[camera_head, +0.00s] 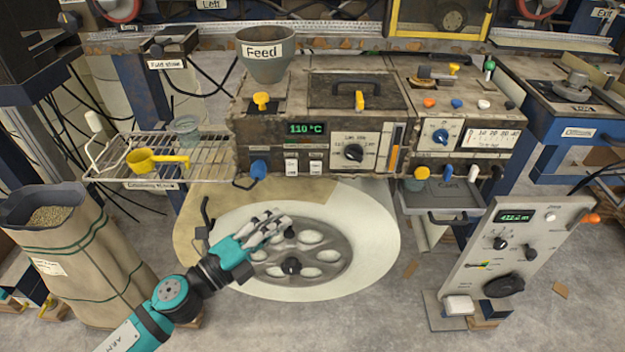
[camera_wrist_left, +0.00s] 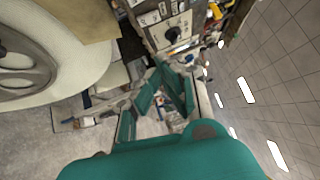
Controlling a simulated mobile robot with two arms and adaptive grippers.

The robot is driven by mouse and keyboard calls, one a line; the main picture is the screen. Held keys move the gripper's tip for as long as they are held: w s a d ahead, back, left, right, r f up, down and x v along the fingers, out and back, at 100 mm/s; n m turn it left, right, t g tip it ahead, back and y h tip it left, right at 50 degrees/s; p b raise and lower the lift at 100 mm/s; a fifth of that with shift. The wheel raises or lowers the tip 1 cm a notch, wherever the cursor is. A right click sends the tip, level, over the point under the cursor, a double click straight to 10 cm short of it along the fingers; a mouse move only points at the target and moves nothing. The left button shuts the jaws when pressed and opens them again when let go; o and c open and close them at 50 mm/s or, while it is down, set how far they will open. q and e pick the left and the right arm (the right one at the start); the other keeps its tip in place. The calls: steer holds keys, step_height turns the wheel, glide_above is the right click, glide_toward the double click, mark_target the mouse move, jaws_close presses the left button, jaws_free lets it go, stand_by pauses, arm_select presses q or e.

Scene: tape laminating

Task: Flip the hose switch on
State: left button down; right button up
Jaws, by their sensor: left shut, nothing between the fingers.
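My left gripper (camera_head: 268,226) reaches in from the lower left and is shut and empty above the large white reel (camera_head: 375,235) with its grey hub. It also shows in the left wrist view (camera_wrist_left: 172,95). The machine front panel (camera_head: 268,160) stands behind and above it, apart from the gripper. Two small white rocker switches (camera_head: 303,165) sit on this panel under the 110 °C display. Their lettering is too small to read, so I cannot tell which control is the hose switch. My right gripper is not in view.
A black dial (camera_head: 353,152) and a blue knob (camera_head: 258,169) flank the switches. A wire rack (camera_head: 118,160) holds a yellow scoop (camera_head: 155,159). A pellet sack (camera_head: 75,260) stands at left, and a tilted control panel (camera_head: 510,255) at right.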

mark_target(313, 174)
arm_select(q)
steer(key=w+a+p+x, duration=0.2)
steer(key=x, duration=1)
steer(key=shift+w+d+r, duration=0.2)
steer(key=shift+w+d, duration=0.05)
steer(key=shift+d, duration=0.1)
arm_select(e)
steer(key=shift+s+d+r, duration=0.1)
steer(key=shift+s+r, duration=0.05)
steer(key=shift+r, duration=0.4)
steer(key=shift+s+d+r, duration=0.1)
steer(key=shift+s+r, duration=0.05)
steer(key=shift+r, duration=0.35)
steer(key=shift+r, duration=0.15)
arm_select(q)
steer(key=r+p, duration=0.1)
steer(key=p, duration=0.2)
steer(key=shift+w, duration=0.2)
steer(key=shift+f+n, duration=0.3)
steer(key=shift+f, duration=0.1)
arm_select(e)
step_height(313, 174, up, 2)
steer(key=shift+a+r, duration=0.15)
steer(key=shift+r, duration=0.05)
